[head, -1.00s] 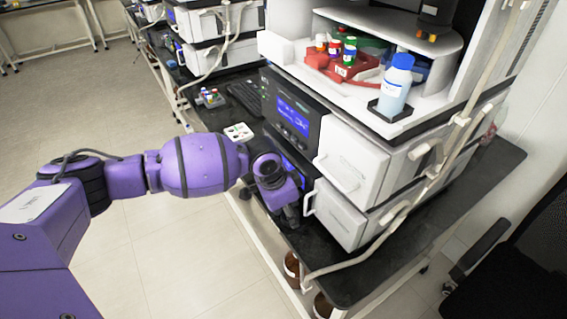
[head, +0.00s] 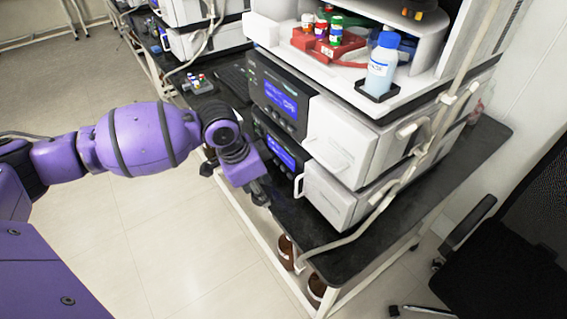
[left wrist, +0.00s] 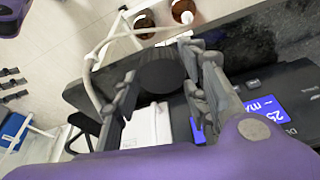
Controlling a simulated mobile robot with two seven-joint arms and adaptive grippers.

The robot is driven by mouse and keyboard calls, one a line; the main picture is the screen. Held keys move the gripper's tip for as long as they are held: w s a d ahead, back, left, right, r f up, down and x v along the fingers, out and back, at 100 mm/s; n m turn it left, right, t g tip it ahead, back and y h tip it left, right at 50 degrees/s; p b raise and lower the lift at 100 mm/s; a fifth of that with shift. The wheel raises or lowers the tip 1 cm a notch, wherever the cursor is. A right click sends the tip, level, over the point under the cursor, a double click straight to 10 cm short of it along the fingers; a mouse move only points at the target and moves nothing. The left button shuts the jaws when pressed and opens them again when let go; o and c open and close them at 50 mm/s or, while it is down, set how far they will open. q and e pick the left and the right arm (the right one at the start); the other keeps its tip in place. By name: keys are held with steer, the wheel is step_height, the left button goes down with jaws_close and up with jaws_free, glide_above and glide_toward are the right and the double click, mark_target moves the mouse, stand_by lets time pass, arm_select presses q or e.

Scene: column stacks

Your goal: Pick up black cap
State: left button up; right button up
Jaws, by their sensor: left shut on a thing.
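The black cap (left wrist: 161,77) is a dark round disc between the two fingers of my left gripper (left wrist: 160,62) in the left wrist view. The fingers are shut on it from both sides. In the head view my left gripper (head: 260,193) points down beside the front edge of the black bench, in front of the stacked instruments. The cap cannot be made out in that view. My right gripper is not in view.
The black bench (head: 345,262) carries the instrument stack (head: 285,92). A blue-capped bottle (head: 383,65) and a red rack (head: 325,45) with small vials stand on top. Brown bottles (head: 287,252) sit below the bench edge. A black chair (head: 510,235) is at right. Open floor lies at left.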

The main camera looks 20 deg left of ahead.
arm_select(q)
steer(key=s+a, duration=0.8)
steer(key=s, duration=0.3)
steer(key=shift+a, duration=0.25)
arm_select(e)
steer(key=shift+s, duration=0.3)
arm_select(q)
steer(key=shift+w, duration=0.1)
